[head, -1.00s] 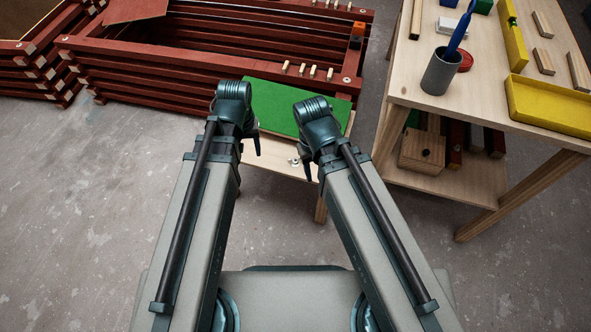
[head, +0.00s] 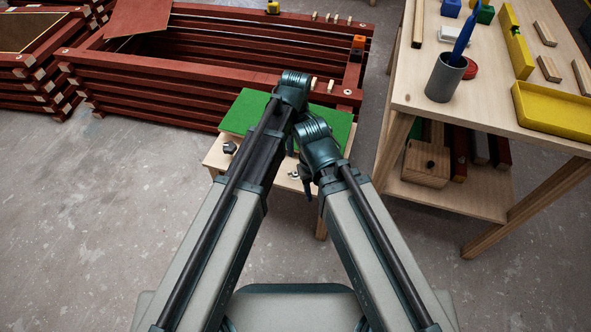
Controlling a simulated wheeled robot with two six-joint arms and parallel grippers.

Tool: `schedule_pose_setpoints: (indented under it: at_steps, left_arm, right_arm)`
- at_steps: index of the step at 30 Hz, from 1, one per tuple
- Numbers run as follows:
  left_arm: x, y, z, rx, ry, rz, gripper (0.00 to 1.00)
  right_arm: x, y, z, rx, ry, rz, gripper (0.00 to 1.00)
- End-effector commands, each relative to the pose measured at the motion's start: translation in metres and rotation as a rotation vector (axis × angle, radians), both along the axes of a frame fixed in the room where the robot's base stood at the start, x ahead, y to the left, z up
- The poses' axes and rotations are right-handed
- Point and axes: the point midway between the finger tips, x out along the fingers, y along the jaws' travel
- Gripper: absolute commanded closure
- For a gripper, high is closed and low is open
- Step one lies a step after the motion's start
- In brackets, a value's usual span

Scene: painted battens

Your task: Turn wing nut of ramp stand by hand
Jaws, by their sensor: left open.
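The ramp stand is a small wooden stand with a green board (head: 244,108) on top, near the middle of the head view. A small silvery wing nut (head: 293,174) shows on its pale front ledge, right of my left arm. A dark knob (head: 230,148) sits at the ledge's left end. My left gripper (head: 291,148) points down over the stand, open, close above the wing nut; my arms partly hide its fingers. My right gripper (head: 308,190) hangs just right of the wing nut, its fingers edge-on. Contact with the nut cannot be told.
A red batten frame (head: 150,85) stands behind the stand, with small pale pegs and an orange block (head: 358,43) on it. A wooden table (head: 405,85) at right carries a grey cup (head: 445,78) and a yellow tray (head: 550,115). The floor at left is clear.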

Motion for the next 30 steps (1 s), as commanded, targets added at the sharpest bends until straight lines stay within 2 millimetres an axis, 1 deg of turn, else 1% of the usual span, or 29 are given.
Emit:
schedule_pose_setpoints:
  at_steps: [8, 27, 30]
  left_arm:
    - [0.000, 0.000, -0.025, 0.000, 0.000, -0.001, 0.46]
    - [0.000, 0.000, -0.116, 0.000, 0.000, -0.002, 0.46]
    - [0.000, 0.000, -0.128, 0.000, 0.000, -0.002, 0.46]
  right_arm:
    - [0.000, -0.001, -0.025, -0.003, -0.001, 0.002, 0.50]
    - [0.001, 0.001, -0.116, 0.007, -0.002, 0.011, 0.50]
    - [0.001, 0.001, -0.128, 0.007, -0.002, 0.009, 0.50]
